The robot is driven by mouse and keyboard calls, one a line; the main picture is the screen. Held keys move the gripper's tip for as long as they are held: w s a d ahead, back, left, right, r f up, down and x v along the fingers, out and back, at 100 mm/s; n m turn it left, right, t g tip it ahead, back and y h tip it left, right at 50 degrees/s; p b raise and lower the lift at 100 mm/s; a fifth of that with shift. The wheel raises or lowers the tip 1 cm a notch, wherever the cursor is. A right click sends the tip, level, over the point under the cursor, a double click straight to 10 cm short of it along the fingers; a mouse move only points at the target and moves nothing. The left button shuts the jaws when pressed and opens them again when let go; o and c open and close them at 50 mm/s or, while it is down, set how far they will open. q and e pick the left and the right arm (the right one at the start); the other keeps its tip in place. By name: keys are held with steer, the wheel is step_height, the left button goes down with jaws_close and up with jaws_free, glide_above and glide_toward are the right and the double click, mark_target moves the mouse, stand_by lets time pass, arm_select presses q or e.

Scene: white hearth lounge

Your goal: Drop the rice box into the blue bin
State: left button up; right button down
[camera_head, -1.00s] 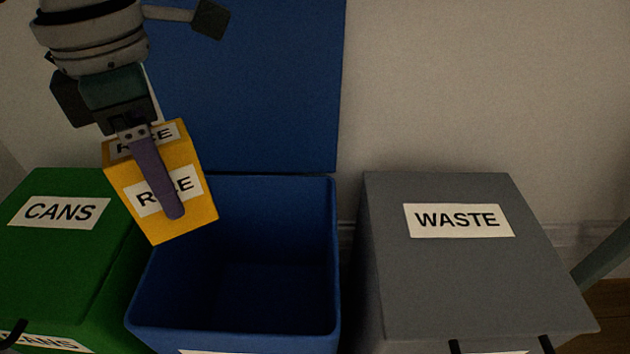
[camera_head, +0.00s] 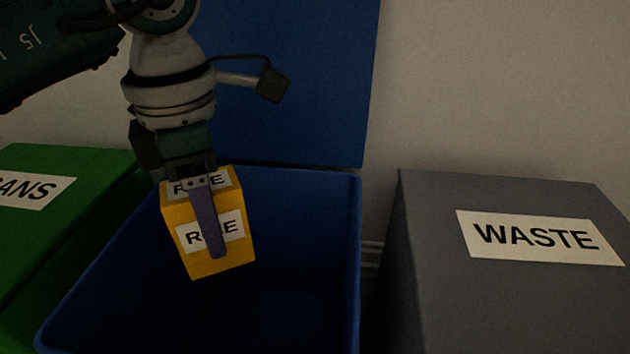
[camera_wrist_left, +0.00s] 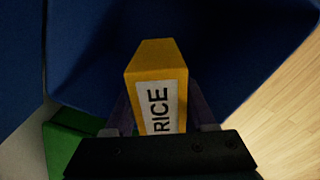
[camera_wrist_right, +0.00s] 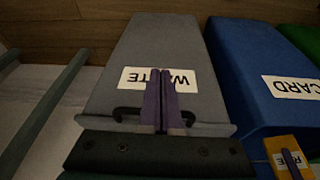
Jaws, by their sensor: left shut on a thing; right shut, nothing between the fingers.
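The yellow rice box (camera_head: 238,256) with white RICE labels hangs in my left gripper (camera_head: 214,230), which is shut on it. In the head view the box is over the open mouth of the blue bin (camera_head: 310,225), toward its back left, tilted slightly. The left wrist view shows the rice box (camera_wrist_left: 155,60) between the fingers with blue bin walls around it. My right gripper (camera_wrist_right: 161,100) is shut and empty in front of the grey bin in the right wrist view; it is not in the head view. The box also shows at that view's lower right corner (camera_wrist_right: 283,146).
The blue bin's lid (camera_head: 300,80) stands raised behind it. A closed green CANS bin (camera_head: 80,200) is on the left and a closed grey WASTE bin (camera_head: 500,310) on the right. A pale wall (camera_head: 500,80) is behind.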

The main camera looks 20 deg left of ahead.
arm_select(q)
steer(key=shift+f+b, duration=0.3)
steer(key=shift+f, duration=0.5)
arm_select(e)
steer(key=shift+f, duration=0.7)
arm_select(q)
steer(key=shift+r, duration=0.1)
steer(key=o, duration=1.4)
step_height(320, 180, up, 10)
steer(key=p, duration=0.5)
arm_select(e)
step_height(320, 180, up, 5)
steer(key=shift+r, duration=0.1)
